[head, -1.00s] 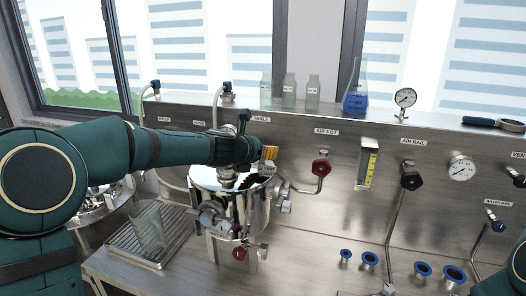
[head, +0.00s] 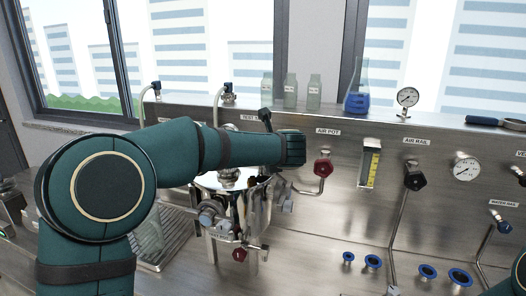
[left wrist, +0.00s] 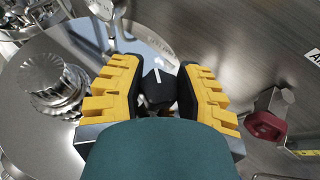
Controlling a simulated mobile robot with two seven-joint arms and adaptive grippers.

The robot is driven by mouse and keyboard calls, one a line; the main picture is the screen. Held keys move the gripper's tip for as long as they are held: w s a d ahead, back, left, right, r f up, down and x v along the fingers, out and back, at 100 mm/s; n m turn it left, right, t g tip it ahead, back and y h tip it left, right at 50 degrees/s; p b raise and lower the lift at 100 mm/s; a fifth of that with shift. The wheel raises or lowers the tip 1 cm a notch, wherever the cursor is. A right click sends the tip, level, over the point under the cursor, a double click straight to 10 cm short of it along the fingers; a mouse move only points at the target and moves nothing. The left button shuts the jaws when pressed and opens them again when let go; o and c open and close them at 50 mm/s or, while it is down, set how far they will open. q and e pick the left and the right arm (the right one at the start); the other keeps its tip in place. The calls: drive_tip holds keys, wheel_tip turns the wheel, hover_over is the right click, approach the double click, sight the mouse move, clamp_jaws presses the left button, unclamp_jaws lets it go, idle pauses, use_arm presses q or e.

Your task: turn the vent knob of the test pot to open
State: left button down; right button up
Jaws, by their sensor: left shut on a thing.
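The test pot (head: 228,183) is a shiny steel vessel on the bench, partly hidden under my left forearm in the head view. Its round lid (left wrist: 60,130) fills the left of the left wrist view. The vent knob (left wrist: 158,90) is black with a white pointer line, which points nearly straight up in that view. My left gripper (left wrist: 160,75), with yellow ribbed fingers, is shut on the knob, one finger on each side. In the head view its fingers are hidden behind my wrist. My right gripper is not in view; only a bit of my right arm shows at the right edge.
A red air-pot valve handle (head: 323,168) is on the panel just right of my left wrist; it also shows in the left wrist view (left wrist: 266,125). A ribbed steel fitting (left wrist: 55,78) stands on the lid. Bottles and a blue flask (head: 357,98) stand on the ledge.

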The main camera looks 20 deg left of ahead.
use_arm(q)
drive_tip(key=n+g+y, duration=0.3)
drive_tip(key=shift+n+p, duration=0.35)
drive_tip(key=shift+n, duration=0.05)
drive_tip(key=n+g+y+p, duration=0.1)
drive_tip(key=n+g+y, duration=0.1)
drive_tip(key=shift+n+g, duration=0.3)
drive_tip(key=n+g+y+p, duration=0.1)
drive_tip(key=n+g+p, duration=0.1)
drive_tip(key=g, duration=0.1)
drive_tip(key=shift+s+n, duration=0.1)
drive_tip(key=shift+n, duration=0.2)
drive_tip(key=shift+s+a+n+g+p, duration=0.1)
drive_tip(key=shift+n+g+p, duration=1.2)
drive_tip(key=shift+g+p, duration=0.25)
drive_tip(key=c, duration=0.6)
unclamp_jaws()
drive_tip(key=shift+a, duration=0.1)
